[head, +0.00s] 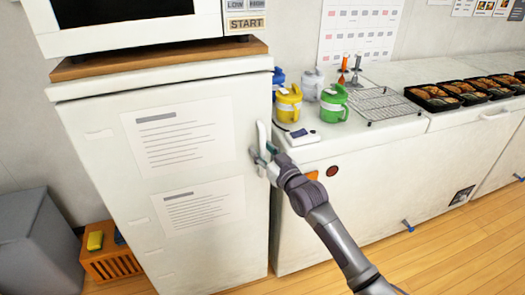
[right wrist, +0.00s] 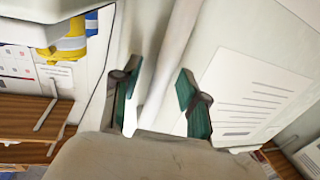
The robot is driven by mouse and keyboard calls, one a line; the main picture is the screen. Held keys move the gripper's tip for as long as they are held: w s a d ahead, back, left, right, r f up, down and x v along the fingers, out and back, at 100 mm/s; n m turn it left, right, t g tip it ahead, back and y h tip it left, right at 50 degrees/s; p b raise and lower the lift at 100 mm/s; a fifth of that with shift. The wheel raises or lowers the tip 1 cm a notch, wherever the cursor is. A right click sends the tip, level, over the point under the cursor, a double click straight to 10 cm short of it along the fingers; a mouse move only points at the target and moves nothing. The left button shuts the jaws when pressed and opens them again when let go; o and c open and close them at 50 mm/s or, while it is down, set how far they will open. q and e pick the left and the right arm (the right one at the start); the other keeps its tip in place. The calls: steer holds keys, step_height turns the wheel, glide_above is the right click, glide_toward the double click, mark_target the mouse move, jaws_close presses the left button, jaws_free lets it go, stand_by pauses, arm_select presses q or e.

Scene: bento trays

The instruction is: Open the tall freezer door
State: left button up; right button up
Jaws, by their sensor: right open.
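The tall white freezer (head: 105,200) stands at the left in the head view, its door shut as far as I can see. Its pale upright handle (head: 262,132) is near the door's right edge. My right gripper (head: 264,155) is at the lower part of the handle, with its fingers open. In the right wrist view, the two green-padded fingers (right wrist: 160,82) are apart, and the pale handle (right wrist: 172,62) runs between them. I cannot tell whether either pad touches it. My left gripper is not in view.
A microwave (head: 130,18) on a wooden board sits on the freezer. A low white chest (head: 385,165) to the right carries jugs, a wire rack (head: 375,103) and bento trays (head: 432,98). A grey bin (head: 38,240) and orange crate (head: 112,263) stand left. Wooden floor lies open in front.

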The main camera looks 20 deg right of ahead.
steer(key=shift+w, duration=0.2)
jaws_close()
steer(key=shift+s, duration=0.1)
